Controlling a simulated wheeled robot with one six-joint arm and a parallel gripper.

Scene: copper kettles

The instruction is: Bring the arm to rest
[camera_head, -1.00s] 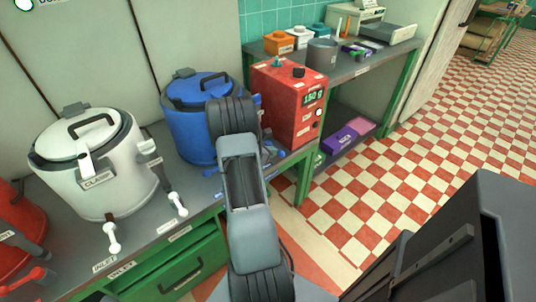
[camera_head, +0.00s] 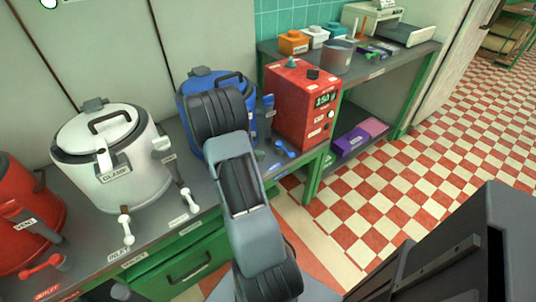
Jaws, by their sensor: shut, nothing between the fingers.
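My arm (camera_head: 243,190) rises from the bottom middle of the view and leans a little left. Its upper joint covers part of the blue kettle (camera_head: 187,92) on the bench. My gripper is not in the picture, so its place relative to the kettles cannot be told.
A white kettle (camera_head: 135,180) and a red kettle (camera_head: 18,222) stand left on the grey bench with green drawers (camera_head: 185,268). A red box with a green display (camera_head: 292,105) stands right of the blue kettle. A shelf unit (camera_head: 392,62) stands behind. Checkered floor (camera_head: 425,175) is open at right.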

